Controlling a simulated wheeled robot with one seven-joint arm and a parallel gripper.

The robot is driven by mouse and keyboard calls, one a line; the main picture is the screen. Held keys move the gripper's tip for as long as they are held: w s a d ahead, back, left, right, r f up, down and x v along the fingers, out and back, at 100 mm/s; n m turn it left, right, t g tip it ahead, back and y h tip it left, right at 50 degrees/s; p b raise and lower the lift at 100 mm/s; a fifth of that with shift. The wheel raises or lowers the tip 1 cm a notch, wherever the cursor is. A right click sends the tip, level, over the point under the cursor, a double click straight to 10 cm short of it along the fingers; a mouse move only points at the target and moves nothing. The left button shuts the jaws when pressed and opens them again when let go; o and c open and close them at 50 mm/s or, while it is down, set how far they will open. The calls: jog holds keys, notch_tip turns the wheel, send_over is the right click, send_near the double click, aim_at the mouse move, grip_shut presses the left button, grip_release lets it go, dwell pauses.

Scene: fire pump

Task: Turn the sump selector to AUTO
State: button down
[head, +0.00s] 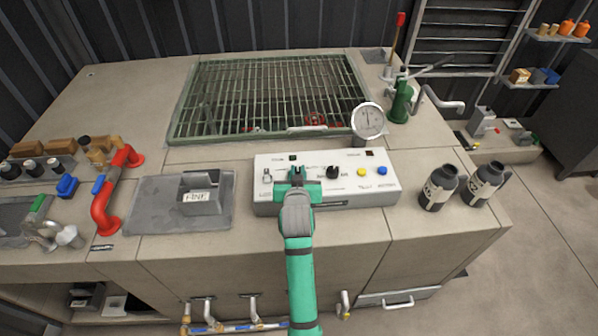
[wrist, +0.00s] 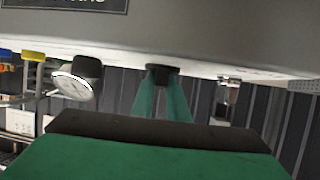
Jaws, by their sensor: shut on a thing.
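The white control panel (head: 350,190) sits on the counter in the head view. My gripper (head: 297,171) reaches over its front edge, with its fingers down on the panel between a silver switch (head: 266,176) and a black knob (head: 333,172). In the wrist view the green fingers of my gripper (wrist: 162,78) close on a small dark knob (wrist: 162,69) at the panel face, which I take as the sump selector. The fingers mostly hide it, so its pointer direction cannot be told. The panel lettering is too small to read.
A yellow button (head: 361,171) and a blue button (head: 381,171) are right of the black knob. A round gauge (head: 367,121) stands behind the panel. Two dark bottles (head: 438,187) stand to the right. A grey plate (head: 150,203) lies left, and a green-framed grating (head: 270,90) lies behind.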

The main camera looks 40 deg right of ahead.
jog(key=m+g+h, duration=0.2)
jog(key=shift+w+a+m, duration=0.2)
jog(key=shift+a+m, duration=0.05)
jog(key=shift+m, duration=0.15)
jog(key=m+g+h, duration=0.2)
jog(key=shift+m+g, duration=0.3)
jog(key=shift+g, duration=0.1)
jog(key=m+g, duration=0.1)
jog(key=g, duration=0.1)
jog(key=m+g, duration=0.2)
jog(key=m+g+h, duration=0.1)
jog(key=m+g, duration=0.1)
jog(key=shift+s+d, duration=0.2)
jog(key=shift+s, duration=0.05)
jog(key=shift+f+m, duration=0.1)
jog(key=shift+m, duration=0.2)
jog(key=c, duration=1.7)
grip_release()
